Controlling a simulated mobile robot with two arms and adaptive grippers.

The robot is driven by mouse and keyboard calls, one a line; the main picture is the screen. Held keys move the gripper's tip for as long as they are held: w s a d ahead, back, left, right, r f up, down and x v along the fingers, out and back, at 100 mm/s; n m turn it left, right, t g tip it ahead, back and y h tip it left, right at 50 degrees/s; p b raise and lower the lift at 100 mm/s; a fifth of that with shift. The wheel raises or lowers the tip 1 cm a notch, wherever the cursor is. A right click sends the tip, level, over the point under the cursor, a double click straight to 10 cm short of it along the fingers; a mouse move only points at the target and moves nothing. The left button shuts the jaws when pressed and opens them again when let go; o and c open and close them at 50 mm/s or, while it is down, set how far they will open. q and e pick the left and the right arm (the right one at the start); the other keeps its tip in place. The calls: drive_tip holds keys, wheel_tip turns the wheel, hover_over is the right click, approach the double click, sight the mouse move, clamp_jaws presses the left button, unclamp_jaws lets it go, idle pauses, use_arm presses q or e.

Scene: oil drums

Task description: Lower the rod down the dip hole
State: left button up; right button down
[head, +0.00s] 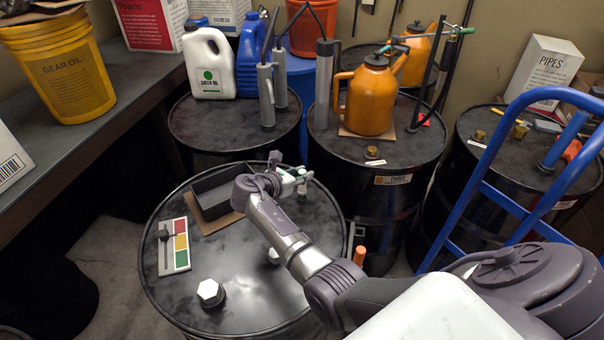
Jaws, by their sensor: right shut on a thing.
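My right gripper (301,180) is over the far right part of the near black drum (240,309), its arm coming in from the lower right. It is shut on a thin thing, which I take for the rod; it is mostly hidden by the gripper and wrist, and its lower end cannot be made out. The drum's lid carries a white hexagonal bung (210,291) at the front and a small white fitting (272,255) partly behind my arm. The dip hole cannot be made out; my arm covers part of the lid. My left gripper is not in view.
On the lid are a dark open tray (212,196) and a red, yellow and green card (174,246). Behind stand more drums (375,200) with pumps and an orange can (368,100). A blue hand truck (485,190) stands at right, a bench (110,118) at left.

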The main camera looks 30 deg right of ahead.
drive_tip(key=shift+f, duration=0.5)
drive_tip(key=c, duration=1)
unclamp_jaws()
drive_tip(key=shift+o, duration=0.2)
drive_tip(key=v, duration=1.2)
